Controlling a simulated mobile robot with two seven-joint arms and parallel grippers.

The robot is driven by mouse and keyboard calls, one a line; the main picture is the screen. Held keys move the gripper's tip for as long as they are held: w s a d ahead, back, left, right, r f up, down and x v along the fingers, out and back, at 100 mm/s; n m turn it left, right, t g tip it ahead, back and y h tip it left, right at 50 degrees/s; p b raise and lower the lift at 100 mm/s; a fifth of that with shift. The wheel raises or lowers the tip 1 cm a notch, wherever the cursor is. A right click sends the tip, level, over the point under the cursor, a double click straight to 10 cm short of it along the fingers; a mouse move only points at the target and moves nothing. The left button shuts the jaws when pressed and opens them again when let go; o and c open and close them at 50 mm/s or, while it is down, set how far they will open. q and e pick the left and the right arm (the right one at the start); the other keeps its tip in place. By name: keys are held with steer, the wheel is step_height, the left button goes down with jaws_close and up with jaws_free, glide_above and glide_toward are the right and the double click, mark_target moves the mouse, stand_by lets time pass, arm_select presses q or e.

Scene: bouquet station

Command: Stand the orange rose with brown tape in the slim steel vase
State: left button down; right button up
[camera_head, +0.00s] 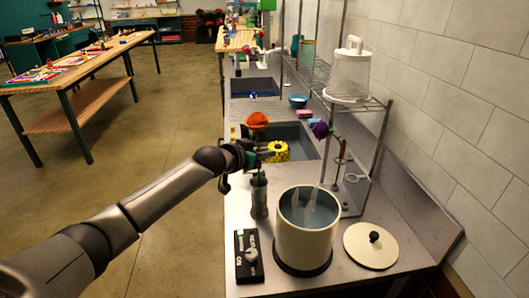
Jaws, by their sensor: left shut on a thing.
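The orange rose (257,119) is upright, its bloom just above my left gripper (259,154). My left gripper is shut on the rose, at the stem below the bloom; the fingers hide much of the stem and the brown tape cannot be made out. The slim steel vase (259,198) stands upright on the counter below the gripper. Something thin and green shows at the vase's mouth, in line under the gripper; I cannot tell whether the stem's end is inside the vase or just above it. My right gripper is not in view.
A large cream pot (305,238) stands close right of the vase, its lid (370,246) beside it. A black box with a knob (249,258) lies in front. A purple flower (320,130) and wire rack (378,104) are right; a sink (303,147) lies behind.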

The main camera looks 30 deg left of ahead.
arm_select(q)
steer(key=shift+f+b, duration=0.75)
steer(key=shift+f, duration=0.6)
steer(key=shift+c, duration=0.6)
jaws_free()
stand_by(0.4)
steer(key=shift+p+v, duration=2.5)
steer(key=shift+p, duration=0.65)
